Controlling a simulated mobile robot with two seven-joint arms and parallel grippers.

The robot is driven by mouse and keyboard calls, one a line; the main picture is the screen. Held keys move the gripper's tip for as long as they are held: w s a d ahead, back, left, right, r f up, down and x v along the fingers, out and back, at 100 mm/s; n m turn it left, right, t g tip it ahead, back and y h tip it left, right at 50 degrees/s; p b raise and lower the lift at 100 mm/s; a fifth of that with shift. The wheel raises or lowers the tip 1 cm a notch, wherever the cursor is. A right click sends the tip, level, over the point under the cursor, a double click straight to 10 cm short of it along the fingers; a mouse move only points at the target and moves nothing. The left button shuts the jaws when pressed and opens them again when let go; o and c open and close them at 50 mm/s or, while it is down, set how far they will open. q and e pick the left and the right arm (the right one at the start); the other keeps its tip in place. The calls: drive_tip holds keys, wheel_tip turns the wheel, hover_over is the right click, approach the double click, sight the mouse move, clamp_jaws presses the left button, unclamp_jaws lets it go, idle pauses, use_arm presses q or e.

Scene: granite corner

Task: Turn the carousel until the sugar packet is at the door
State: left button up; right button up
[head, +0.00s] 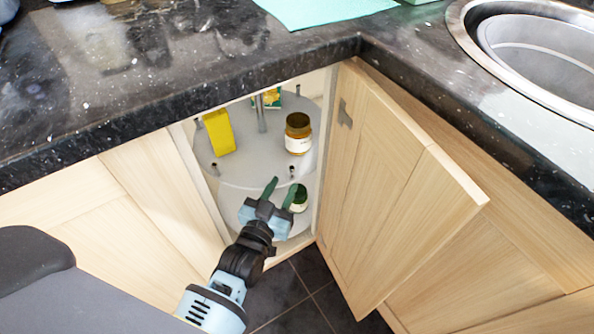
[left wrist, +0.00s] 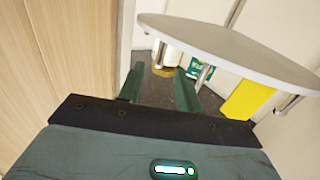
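The carousel (head: 236,172) stands inside the open corner cabinet, with an upper and a lower grey round shelf; its shelf edge also shows in the left wrist view (left wrist: 235,45). A yellow packet (head: 219,132) stands on the left of the upper shelf, and also shows in the left wrist view (left wrist: 248,100). I cannot read which packet is the sugar. A green and white packet (left wrist: 200,68) is farther back, mostly hidden in the head view. My left gripper (head: 280,191) is open and empty at the cabinet opening, near the shelf's front edge. My right gripper is not in view.
A jar with a white label (head: 298,144) stands on the upper shelf's right, and a green jar (head: 300,198) is lower down. The cabinet door (head: 385,190) stands open to the right. The granite counter (head: 150,60) overhangs the opening, with a sink (head: 530,50) at right.

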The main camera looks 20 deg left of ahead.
sight(290, 172)
use_arm(q)
drive_tip(key=shift+w+r, duration=0.15)
drive_tip(key=shift+w, duration=0.2)
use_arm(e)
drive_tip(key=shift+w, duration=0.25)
